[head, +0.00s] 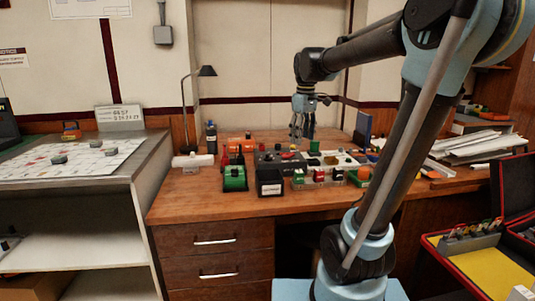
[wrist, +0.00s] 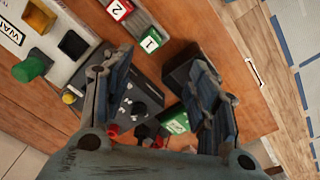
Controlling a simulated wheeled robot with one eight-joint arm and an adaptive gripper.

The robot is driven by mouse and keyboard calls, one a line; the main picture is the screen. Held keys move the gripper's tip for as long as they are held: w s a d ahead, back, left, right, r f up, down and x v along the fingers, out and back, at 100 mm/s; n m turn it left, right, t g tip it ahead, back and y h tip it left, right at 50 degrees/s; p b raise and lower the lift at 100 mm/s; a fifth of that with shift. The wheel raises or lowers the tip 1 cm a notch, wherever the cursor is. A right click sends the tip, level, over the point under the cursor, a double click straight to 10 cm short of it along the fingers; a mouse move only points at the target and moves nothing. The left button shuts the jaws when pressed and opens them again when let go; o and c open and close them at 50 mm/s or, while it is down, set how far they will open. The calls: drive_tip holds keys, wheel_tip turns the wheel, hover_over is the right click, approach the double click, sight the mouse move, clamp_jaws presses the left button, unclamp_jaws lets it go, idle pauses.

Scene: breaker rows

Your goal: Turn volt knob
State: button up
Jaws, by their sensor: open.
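A dark control panel (head: 281,157) with small knobs stands on the desk in the head view. In the wrist view the same panel (wrist: 118,95) lies partly behind my left finger, and a black knob (wrist: 142,130) and red knobs (wrist: 112,130) show near my palm. I cannot read any lettering that marks the volt knob. My gripper (head: 303,112) is above the panel, pointing down. In the wrist view my gripper (wrist: 157,62) has its fingers spread with nothing held between them. The fingers and palm hide part of the panel.
Red and green numbered blocks (wrist: 120,9) and a green knob (wrist: 28,70) sit nearby. A desk lamp (head: 207,71) stands behind left. The desk's front left is clear.

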sight(268, 153)
drive_tip(key=w+a+r+n, duration=0.3)
drive_tip(key=w+a, duration=0.4)
drive_tip(key=w+a+r+n, duration=0.2)
drive_tip(key=w+a+n, duration=0.1)
drive_tip(key=w+a, duration=0.4)
drive_tip(key=shift+g, duration=0.4)
drive_tip(key=f, duration=1.1)
drive_tip(key=w+d+f, duration=0.1)
drive_tip(key=f, duration=0.5)
drive_tip(key=shift+f, duration=0.1)
drive_tip(key=c, duration=1.1)
